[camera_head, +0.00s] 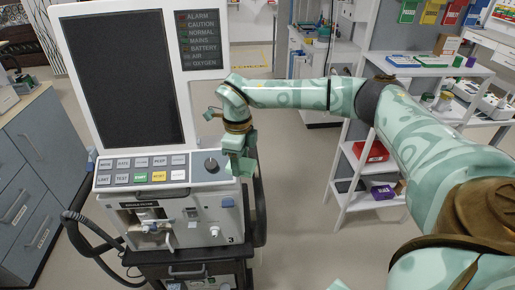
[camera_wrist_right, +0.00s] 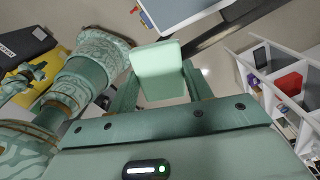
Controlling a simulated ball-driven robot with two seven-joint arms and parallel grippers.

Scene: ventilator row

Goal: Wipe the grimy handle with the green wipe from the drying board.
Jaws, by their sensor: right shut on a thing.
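My right gripper (camera_head: 238,167) is shut on the green wipe, a pale green pad (camera_wrist_right: 158,66) between its fingers in the right wrist view. In the head view the gripper points down at the right end of the ventilator's (camera_head: 215,222) control panel, beside its dark knob. I cannot tell whether it touches the ventilator. A dark curved bar (camera_head: 260,205) runs down the ventilator's right side, close below and right of the gripper. I cannot make out which handle is grimy. The drying board cannot be made out. My left gripper does not show clearly in either view.
The ventilator's large dark screen (camera_head: 122,78) rises left of my gripper. A white shelf rack (camera_head: 350,160) with a red box (camera_head: 370,151) stands right. Floor between is clear.

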